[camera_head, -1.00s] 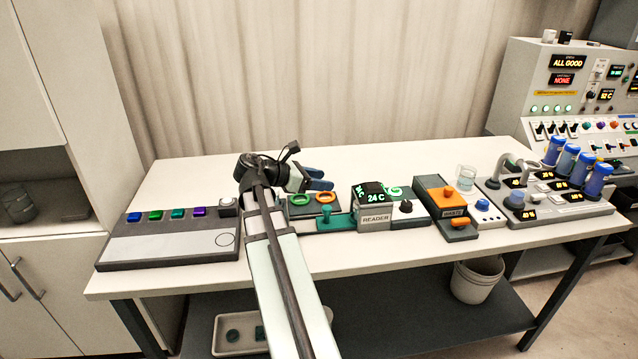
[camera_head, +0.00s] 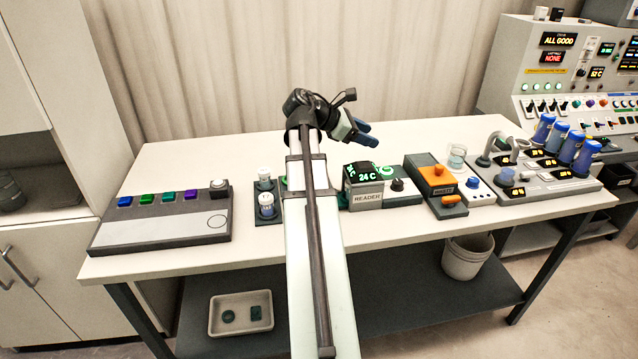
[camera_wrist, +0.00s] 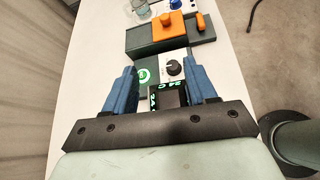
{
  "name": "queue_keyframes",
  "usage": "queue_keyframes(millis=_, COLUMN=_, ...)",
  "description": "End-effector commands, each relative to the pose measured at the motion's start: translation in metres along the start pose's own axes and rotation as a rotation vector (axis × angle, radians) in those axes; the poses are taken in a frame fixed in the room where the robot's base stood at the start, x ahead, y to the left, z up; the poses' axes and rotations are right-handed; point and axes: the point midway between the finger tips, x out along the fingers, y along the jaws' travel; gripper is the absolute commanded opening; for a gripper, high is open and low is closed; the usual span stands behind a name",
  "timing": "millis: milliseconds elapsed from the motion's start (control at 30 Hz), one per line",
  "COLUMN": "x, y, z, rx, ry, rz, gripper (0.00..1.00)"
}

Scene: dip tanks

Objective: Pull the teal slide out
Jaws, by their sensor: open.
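The teal slide does not show clearly now. In the head view my arm covers the place just left of the reader (camera_head: 367,197), where the slide was seen earlier. The reader is a grey block with a green 24 C display. In the wrist view its display (camera_wrist: 165,96) shows between my finger bases. My gripper (camera_head: 362,134) is open and empty, raised above and behind the reader, its blue fingers pointing right. In the wrist view the gripper (camera_wrist: 163,72) has its fingers wide apart, with the black knob (camera_wrist: 174,67) and green ring (camera_wrist: 143,76) between them.
The bench behind the reader is clear.

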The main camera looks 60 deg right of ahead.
Motion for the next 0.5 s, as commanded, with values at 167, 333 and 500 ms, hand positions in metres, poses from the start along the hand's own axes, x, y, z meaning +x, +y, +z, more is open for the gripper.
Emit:
queue_keyframes(millis=167, x=0.009, y=0.011, z=0.009, rx=0.053, ry=0.19, rz=-0.023, gripper=0.56)
queue_keyframes(millis=333, x=-0.006, y=0.023, z=-0.006, rx=0.041, ry=0.441, rz=-0.028, gripper=0.56)
queue_keyframes(millis=500, x=-0.041, y=0.034, z=-0.041, rx=-0.048, ry=0.716, rz=-0.017, gripper=0.56)
